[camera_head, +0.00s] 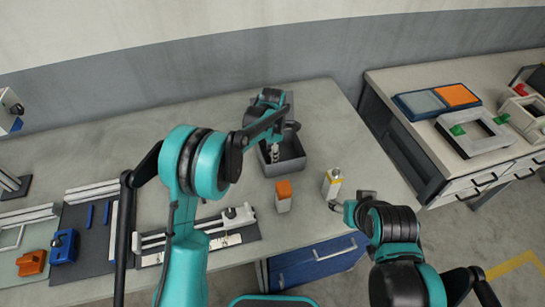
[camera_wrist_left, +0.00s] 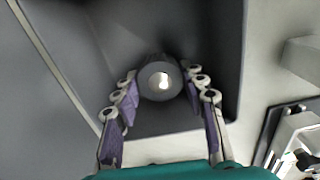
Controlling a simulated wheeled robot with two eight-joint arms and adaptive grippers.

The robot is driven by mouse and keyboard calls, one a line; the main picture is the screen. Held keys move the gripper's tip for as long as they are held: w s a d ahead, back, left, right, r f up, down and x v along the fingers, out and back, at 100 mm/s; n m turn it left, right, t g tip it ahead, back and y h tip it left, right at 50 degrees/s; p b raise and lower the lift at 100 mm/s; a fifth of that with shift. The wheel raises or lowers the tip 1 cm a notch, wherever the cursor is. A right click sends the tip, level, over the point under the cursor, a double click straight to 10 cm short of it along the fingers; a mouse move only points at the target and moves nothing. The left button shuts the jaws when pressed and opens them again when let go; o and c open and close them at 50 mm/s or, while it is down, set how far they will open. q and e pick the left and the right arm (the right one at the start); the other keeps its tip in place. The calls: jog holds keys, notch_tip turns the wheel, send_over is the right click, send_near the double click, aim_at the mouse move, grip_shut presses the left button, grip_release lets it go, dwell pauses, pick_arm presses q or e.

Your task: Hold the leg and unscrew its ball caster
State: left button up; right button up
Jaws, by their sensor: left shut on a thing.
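My left gripper (camera_head: 274,154) points down into the grey bin (camera_head: 293,166) on the bench. In the left wrist view the left gripper (camera_wrist_left: 161,82) is shut on a round dark grey piece with a shiny centre, which looks like the ball caster (camera_wrist_left: 148,91). A pale upright block with a yellow band, which seems to be the leg (camera_head: 332,185), stands on the bench to the right. My right gripper (camera_head: 337,206) is low beside its base; its fingers are too small to tell open or shut.
An orange-topped pale block (camera_head: 283,196) stands between the bin and the leg. A rail fixture (camera_head: 200,234) lies at the bench front. Blue and orange clamps (camera_head: 63,246) are at the left. A second bench (camera_head: 455,120) at the right holds trays.

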pick_arm(q)
jog(key=shift+f, duration=0.65)
pick_arm(e)
jog(key=shift+f, duration=0.2)
pick_arm(q)
jog(key=shift+f, duration=0.1)
jog(key=o, duration=1.3)
pick_arm(e)
jog(key=shift+f, duration=0.1)
